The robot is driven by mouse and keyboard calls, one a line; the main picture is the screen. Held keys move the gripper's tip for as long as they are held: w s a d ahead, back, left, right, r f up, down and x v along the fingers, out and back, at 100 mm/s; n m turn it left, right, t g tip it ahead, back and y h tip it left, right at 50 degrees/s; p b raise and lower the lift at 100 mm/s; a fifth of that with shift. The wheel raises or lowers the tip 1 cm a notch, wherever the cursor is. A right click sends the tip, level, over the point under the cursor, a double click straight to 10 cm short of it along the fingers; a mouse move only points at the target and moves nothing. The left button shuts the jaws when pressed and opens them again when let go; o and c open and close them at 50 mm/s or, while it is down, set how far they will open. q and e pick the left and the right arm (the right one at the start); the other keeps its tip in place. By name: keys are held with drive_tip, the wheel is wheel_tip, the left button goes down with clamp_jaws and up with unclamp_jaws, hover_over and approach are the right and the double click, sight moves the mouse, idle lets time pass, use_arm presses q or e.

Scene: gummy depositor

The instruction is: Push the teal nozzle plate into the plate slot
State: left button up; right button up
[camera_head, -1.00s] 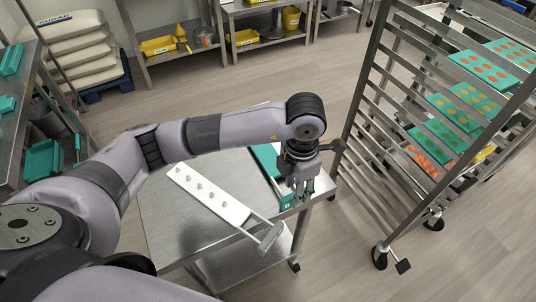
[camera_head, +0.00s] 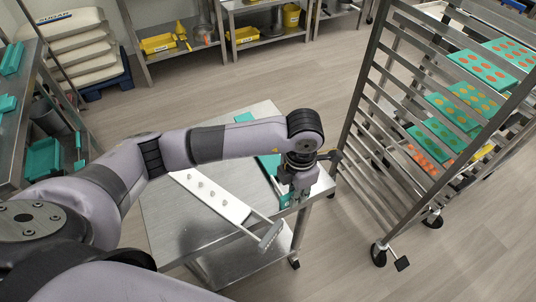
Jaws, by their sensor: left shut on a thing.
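The teal nozzle plate (camera_head: 268,163) lies lengthwise along the right side of a steel table. My left forearm crosses over it and hides its middle; a teal piece in line with it (camera_head: 243,117) shows beyond the arm. My left gripper (camera_head: 289,199) points down at the plate's near end, by the table's right edge, and is shut on it. The fingertips are small and partly hidden. I cannot make out the plate slot. My right gripper is not in view.
A white plate (camera_head: 212,196) with several knobs and a handled bar lies left of the teal plate, its handle over the table's front edge. A steel rack (camera_head: 372,150) with teal trays stands close on the right. Bare tabletop (camera_head: 170,215) shows at the left.

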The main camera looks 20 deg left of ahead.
use_arm(q)
clamp_jaws()
drive_tip(key=shift+w+r, duration=0.1)
drive_tip(key=shift+r, duration=0.35)
wheel_tip(320, 180, up, 19)
drive_tip(key=b, duration=0.1)
drive_tip(key=shift+r, duration=0.1)
